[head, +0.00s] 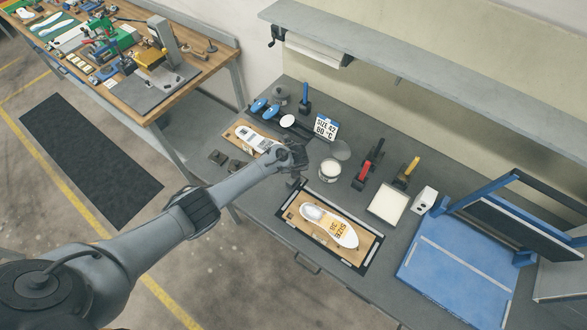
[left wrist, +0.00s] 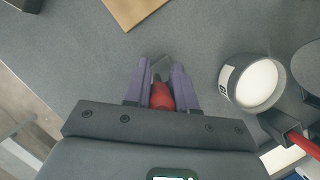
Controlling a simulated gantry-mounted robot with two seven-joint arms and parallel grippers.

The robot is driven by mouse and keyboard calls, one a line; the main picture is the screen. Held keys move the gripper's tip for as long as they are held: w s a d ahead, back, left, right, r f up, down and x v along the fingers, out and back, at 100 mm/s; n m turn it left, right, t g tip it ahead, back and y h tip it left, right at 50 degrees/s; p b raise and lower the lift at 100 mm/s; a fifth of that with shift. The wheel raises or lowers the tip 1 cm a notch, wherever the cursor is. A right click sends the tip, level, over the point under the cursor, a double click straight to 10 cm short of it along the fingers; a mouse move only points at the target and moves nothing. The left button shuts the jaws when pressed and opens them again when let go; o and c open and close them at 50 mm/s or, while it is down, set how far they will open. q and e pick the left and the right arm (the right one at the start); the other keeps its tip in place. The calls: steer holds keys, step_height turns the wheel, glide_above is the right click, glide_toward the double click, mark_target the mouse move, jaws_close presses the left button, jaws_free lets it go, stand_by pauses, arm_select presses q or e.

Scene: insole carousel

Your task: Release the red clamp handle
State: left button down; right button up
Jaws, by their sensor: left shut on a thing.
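In the left wrist view, my left gripper (left wrist: 160,70) has its purple fingers closed around a red handle (left wrist: 162,97) with a grey metal end showing between the fingertips. In the head view, my left gripper (head: 292,157) is low over the grey bench, left of the white round tub and beyond the dark-framed wooden board (head: 283,214). That board carries a pale insole marked SIZE 38 (head: 330,225). The handle is hidden behind my gripper there. The handle's base cannot be made out in either view. My right gripper is out of view.
The white tub (head: 330,171) stands close to my gripper, also in the wrist view (left wrist: 252,82). A red-handled tool (head: 370,161) and a yellow-handled tool (head: 407,174) stand farther right. Another wooden board (head: 234,131) lies left. A blue press (head: 455,270) fills the right end.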

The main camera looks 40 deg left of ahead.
arm_select(q)
steer(key=shift+s+f, duration=0.1)
steer(key=c, duration=1)
jaws_free()
steer(key=shift+o, duration=0.2)
steer(key=shift+p+v, duration=0.3)
steer(key=shift+v, duration=0.45)
steer(key=p+v, duration=0.1)
steer(key=v, duration=0.8)
steer(key=shift+p, duration=0.35)
steer(key=shift+d, duration=0.1)
